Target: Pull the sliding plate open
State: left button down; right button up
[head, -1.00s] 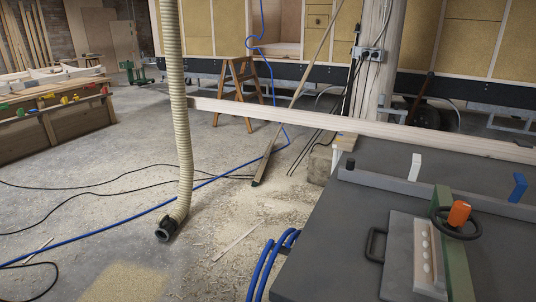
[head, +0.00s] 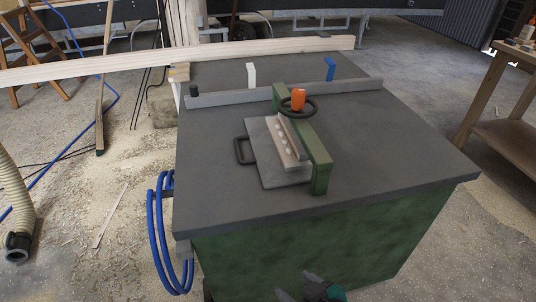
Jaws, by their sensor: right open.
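The sliding plate (head: 266,168) is a flat light-grey plate on the dark grey top of a green machine table (head: 400,160). A black D-shaped handle (head: 239,150) sticks out from its left edge. A green bar (head: 318,160) runs along the plate's right side, with a pale block (head: 290,150) with several round knobs beside it. My right gripper (head: 298,286) is at the bottom edge, in front of the green cabinet and well apart from the handle. It is open and partly cut off. My left gripper is out of view.
A grey fence (head: 340,90) crosses the tabletop, with a white tab (head: 251,75) and a blue tab (head: 330,69) behind it. An orange knob (head: 298,98) stands above a black ring. Blue hoses (head: 157,235) hang at the table's left. The tabletop's front is clear.

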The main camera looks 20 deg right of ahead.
aim_at(273, 174)
jog(key=j+z, duration=0.4)
jog(key=k+j+z, duration=0.1)
jog(key=z, duration=0.3)
